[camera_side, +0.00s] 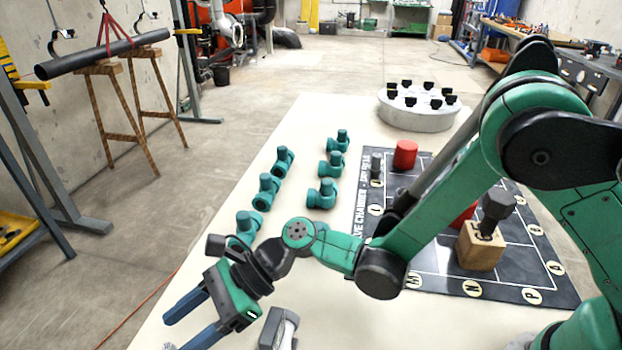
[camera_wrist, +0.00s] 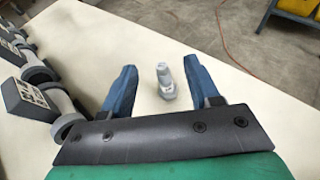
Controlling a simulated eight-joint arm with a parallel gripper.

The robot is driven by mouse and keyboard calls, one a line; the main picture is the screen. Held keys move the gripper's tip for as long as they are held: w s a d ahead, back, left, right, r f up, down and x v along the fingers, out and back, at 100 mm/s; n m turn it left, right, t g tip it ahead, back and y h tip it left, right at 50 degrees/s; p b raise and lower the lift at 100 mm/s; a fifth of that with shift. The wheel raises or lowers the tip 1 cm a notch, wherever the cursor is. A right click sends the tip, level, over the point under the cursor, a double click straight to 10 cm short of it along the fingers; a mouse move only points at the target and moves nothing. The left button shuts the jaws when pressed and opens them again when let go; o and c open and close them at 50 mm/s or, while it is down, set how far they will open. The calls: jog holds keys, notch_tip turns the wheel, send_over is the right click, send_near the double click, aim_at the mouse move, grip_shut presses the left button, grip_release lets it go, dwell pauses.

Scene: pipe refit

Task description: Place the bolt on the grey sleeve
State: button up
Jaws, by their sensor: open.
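My gripper (camera_side: 177,333) is open, with two blue fingers over the front left of the pale table. In the wrist view, a small grey fitting with a narrower upright end (camera_wrist: 166,80) shows between and beyond the open fingers; nothing is gripped. I cannot tell whether it is the grey sleeve. A dark hex-headed bolt (camera_side: 497,205) stands head up on a wooden block (camera_side: 480,250) on the black mat. A grey fitting with a pale inside (camera_side: 280,330) lies right of my gripper.
Several teal fittings (camera_side: 266,190) stand in two rows left of the black mat (camera_side: 425,281). A red cylinder (camera_side: 405,154) stands at the mat's far edge. A round grey flange (camera_side: 418,115) with black tops is behind. In the wrist view, grey labelled fittings (camera_wrist: 35,97) line the left.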

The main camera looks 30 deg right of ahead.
aim_at(174, 347)
jog(key=shift+f, duration=0.75)
jog(key=shift+a+f, duration=0.1)
jog(key=shift+f, duration=0.05)
jog(key=shift+x, duration=2.4)
grip_shut()
